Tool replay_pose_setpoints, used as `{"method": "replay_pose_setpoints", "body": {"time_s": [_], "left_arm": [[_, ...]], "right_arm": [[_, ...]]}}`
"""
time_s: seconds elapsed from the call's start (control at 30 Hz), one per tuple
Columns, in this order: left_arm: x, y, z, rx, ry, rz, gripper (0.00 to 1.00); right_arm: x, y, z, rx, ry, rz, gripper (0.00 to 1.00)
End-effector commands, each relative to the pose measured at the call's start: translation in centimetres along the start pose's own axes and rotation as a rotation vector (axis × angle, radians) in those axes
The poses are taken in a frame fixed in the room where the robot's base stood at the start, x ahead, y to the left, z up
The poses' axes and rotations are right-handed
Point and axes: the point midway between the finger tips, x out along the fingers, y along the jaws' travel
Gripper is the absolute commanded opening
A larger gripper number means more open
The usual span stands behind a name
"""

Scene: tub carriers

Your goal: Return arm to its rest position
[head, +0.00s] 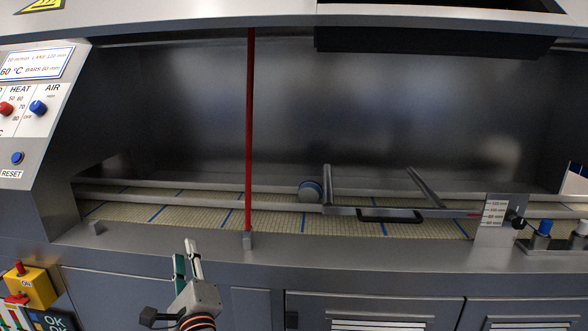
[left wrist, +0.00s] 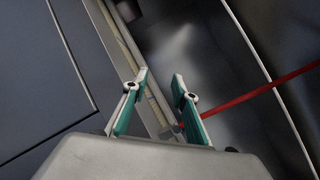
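My left gripper (head: 185,250) is in front of the machine's front edge in the head view, its fingers pointing up, left of the red upright bar (head: 250,130). In the left wrist view its two green-padded fingers (left wrist: 160,76) stand apart with nothing between them, so it is open and empty. The red bar also shows in the left wrist view (left wrist: 270,88), to the right of the fingers. My right gripper is in neither view.
Behind the front ledge lies a mesh conveyor (head: 270,220) with blue lines, rails and a frame with a black handle (head: 390,216). A control panel (head: 30,110) stands at left, a yellow switch box (head: 32,287) at lower left.

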Motion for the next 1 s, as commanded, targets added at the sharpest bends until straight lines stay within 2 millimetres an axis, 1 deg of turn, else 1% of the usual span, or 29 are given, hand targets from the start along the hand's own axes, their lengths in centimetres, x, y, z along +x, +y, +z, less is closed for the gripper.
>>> {"method": "replay_pose_setpoints", "body": {"time_s": [0.03, 0.07, 0.1, 0.17, 0.2, 0.27, 0.3, 0.4, 0.5, 0.6, 0.7, 0.87, 0.9, 1.0], "left_arm": [[-1.5, 3.6, 0.0, -0.088, 0.035, 0.090, 0.28], [-2.4, 5.5, 0.0, -0.143, 0.052, 0.141, 0.28], [-3.6, 8.0, 0.1, -0.213, 0.071, 0.210, 0.28], [-5.7, 11.6, 0.3, -0.317, 0.092, 0.315, 0.28], [-7.2, 13.9, 0.6, -0.385, 0.101, 0.385, 0.28], [-9.7, 17.1, 0.9, -0.483, 0.110, 0.489, 0.28], [-11.3, 18.9, 1.3, -0.544, 0.111, 0.556, 0.28], [-15.2, 22.6, 2.1, -0.672, 0.104, 0.698, 0.28], [-18.3, 25.0, 3.0, -0.767, 0.089, 0.806, 0.28], [-21.1, 26.7, 3.8, -0.840, 0.071, 0.895, 0.28], [-23.5, 28.0, 4.7, -0.903, 0.052, 0.971, 0.28], [-27.1, 29.4, 6.1, -0.987, 0.017, 1.081, 0.28], [-27.1, 29.5, 5.0, -1.009, 0.035, 1.083, 0.28], [-27.2, 29.6, 2.5, -1.064, 0.081, 1.083, 0.28]], "right_arm": [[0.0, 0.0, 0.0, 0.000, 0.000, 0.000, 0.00], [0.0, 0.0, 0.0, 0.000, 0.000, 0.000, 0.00], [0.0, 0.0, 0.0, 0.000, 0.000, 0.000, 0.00], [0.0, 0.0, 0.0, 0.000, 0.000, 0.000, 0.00], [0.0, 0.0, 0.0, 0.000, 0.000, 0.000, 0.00], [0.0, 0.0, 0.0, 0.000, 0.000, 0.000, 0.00], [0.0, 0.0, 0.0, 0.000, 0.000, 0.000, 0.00], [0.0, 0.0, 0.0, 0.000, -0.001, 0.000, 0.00], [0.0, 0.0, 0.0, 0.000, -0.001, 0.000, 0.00], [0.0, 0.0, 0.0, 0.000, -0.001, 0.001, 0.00], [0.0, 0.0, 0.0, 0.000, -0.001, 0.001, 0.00], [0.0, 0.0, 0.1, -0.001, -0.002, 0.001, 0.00], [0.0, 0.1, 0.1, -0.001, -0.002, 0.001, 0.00], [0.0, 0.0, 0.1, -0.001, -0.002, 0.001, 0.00]]}}
